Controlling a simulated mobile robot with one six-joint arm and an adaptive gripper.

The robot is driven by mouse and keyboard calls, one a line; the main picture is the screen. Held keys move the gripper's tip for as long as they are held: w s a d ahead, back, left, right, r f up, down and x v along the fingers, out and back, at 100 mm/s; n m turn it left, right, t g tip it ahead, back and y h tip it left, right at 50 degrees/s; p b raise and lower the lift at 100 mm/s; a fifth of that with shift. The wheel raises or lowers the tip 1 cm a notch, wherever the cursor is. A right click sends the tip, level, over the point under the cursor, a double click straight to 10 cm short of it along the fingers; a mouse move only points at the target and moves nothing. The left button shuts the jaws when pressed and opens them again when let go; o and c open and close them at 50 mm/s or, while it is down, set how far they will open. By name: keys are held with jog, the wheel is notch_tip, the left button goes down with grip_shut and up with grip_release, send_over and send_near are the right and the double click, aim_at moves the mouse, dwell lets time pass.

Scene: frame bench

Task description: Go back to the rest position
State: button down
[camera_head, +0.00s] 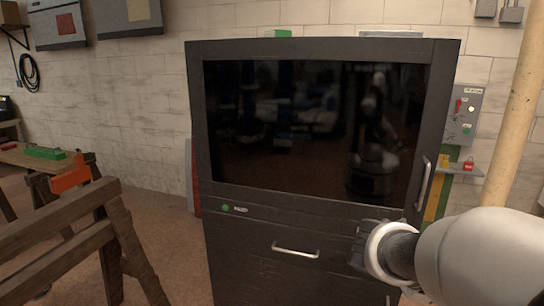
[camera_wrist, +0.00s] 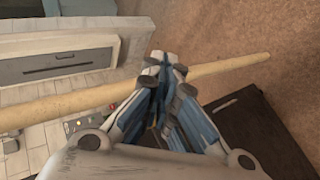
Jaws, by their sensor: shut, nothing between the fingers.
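My gripper (camera_wrist: 163,68) shows in the wrist view with its fingertips together and nothing between them. In the head view my gripper (camera_head: 362,246) is at the lower right, in front of the lower part of a dark cabinet (camera_head: 225,270). Its fingers are partly hidden by the wrist there, and I cannot tell how far it is from the cabinet front. My white arm reaches in from the right edge.
The cabinet has a dark glass door (camera_head: 310,130) with a vertical handle (camera_head: 424,183) and a drawer handle (camera_head: 295,250). A tan pole (camera_head: 513,115) stands at the right by a grey switch box (camera_head: 463,115). A wooden trestle (camera_head: 75,235) stands at the left. Floor between is clear.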

jog(key=s+a+f+t+y, duration=0.1)
jog(key=s+a+y, duration=0.4)
jog(key=a, duration=0.6)
jog(key=s+a+f+t+y, duration=0.1)
jog(key=s+a+t+y, duration=0.1)
jog(key=s+a+y, duration=0.4)
jog(key=s+a, duration=0.3)
jog(key=a, duration=0.3)
jog(key=shift+a+f, duration=0.25)
jog(key=shift+f, duration=0.1)
